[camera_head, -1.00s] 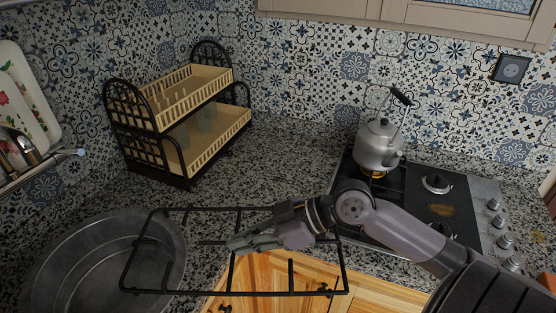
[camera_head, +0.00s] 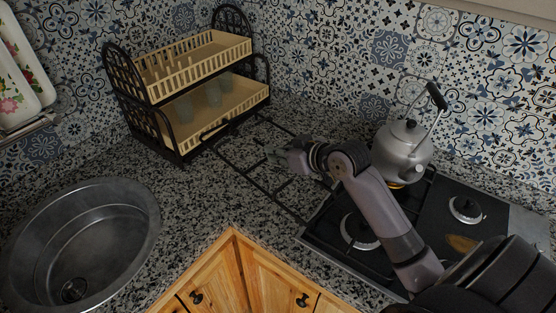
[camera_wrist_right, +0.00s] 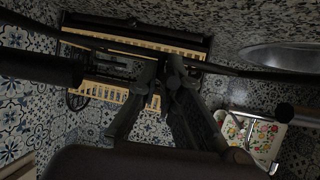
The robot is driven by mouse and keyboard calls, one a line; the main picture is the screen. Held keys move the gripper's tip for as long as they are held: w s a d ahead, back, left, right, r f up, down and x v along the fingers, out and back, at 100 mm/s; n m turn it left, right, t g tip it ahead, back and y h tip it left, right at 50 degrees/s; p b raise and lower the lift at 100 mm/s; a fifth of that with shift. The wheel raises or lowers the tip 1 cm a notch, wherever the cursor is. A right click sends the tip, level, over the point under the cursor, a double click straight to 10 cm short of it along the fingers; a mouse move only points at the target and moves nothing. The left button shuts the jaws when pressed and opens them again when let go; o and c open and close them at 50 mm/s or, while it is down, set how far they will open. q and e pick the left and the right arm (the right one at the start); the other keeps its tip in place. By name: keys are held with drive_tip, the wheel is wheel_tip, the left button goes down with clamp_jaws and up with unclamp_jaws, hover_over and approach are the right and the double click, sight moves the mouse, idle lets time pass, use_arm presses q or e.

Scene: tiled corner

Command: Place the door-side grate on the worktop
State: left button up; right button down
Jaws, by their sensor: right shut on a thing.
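The grate, a black wire frame (camera_head: 262,188), is over the granite worktop (camera_head: 205,205), between the dish rack and the hob. It lies roughly level, at or just above the surface; I cannot tell whether it touches. My right gripper (camera_head: 274,152) is shut on the grate near its middle, with the arm reaching in from the lower right. In the right wrist view the gripper fingers (camera_wrist_right: 162,75) are close together and a dark grate bar (camera_wrist_right: 255,72) runs past them. Part of the grate is hidden behind the hand. My left gripper is not in view.
A two-tier dish rack (camera_head: 178,104) stands close behind the grate's left end. A kettle (camera_head: 402,150) sits on the hob (camera_head: 390,262) to the right. A round sink (camera_head: 84,235) is at the left. Worktop between sink and grate is clear.

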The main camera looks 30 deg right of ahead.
drive_tip(key=w+d+m+h, duration=0.4)
drive_tip(key=d+h, duration=0.1)
wheel_tip(320, 180, up, 11)
drive_tip(key=m+g+h+b, duration=0.2)
drive_tip(key=m+g+h, duration=0.5)
drive_tip(key=m+h, duration=0.4)
hover_over(289, 145)
drive_tip(key=y, duration=0.1)
drive_tip(key=shift+m, duration=0.4)
drive_tip(key=f+p, duration=0.1)
drive_tip(key=f, duration=0.3)
drive_tip(key=f+p, duration=0.1)
drive_tip(key=f, duration=0.4)
drive_tip(key=f+p, duration=0.1)
drive_tip(key=f, duration=0.4)
drive_tip(key=shift+w+d+f, duration=0.2)
drive_tip(key=shift+w+f, duration=0.05)
drive_tip(key=shift+w, duration=0.15)
drive_tip(key=shift+f+p, duration=0.3)
drive_tip(key=shift+f, duration=2.35)
drive_tip(key=c, duration=2.1)
unclamp_jaws()
drive_tip(key=shift+f, duration=0.15)
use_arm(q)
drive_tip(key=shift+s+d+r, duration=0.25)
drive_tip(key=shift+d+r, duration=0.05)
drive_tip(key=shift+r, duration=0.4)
use_arm(e)
drive_tip(key=o, duration=0.3)
drive_tip(key=shift+a, duration=0.1)
